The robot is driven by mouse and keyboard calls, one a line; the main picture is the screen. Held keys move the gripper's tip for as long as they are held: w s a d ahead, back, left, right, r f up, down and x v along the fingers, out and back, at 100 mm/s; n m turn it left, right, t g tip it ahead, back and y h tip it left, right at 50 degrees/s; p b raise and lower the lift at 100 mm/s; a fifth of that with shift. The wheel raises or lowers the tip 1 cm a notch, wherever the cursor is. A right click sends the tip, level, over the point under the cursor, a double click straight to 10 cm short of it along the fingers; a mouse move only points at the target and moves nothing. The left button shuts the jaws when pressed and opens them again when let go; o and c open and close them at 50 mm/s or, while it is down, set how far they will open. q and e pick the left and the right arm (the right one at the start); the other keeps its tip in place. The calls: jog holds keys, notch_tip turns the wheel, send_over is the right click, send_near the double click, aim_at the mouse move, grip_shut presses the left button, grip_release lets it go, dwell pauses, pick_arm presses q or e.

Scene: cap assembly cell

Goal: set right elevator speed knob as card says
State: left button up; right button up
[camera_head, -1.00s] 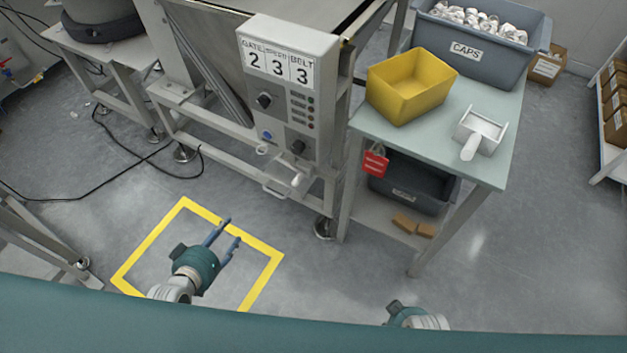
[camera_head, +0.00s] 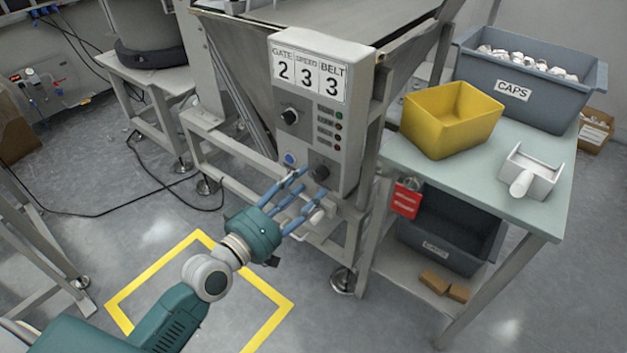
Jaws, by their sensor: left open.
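The grey control box (camera_head: 352,58) carries a card (camera_head: 309,79) reading GATE 2, SPEED 3, BELT 3. An upper black knob (camera_head: 290,116) sits below the card. A lower black knob (camera_head: 320,172) sits near the bottom of the box. The knob labels and settings are too small to read. My left gripper (camera_head: 309,184) is open and empty, its blue fingers pointing up at the box's lower edge. Its fingertips are close to the lower knob; I cannot tell whether they touch it. My right gripper is not in view.
A white-ended handle (camera_head: 316,215) is just behind my fingers. A side table (camera_head: 476,170) at right holds a yellow bin (camera_head: 452,120), a scoop (camera_head: 531,172) and a CAPS bin (camera_head: 530,95). A red tag (camera_head: 406,201) hangs there.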

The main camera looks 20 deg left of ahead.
aim_at(317, 176)
pick_arm(q)
jog(key=shift+x, duration=1.7)
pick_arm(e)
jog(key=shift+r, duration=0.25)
pick_arm(q)
jog(key=c, duration=1.2)
jog(key=shift+o, duration=0.2)
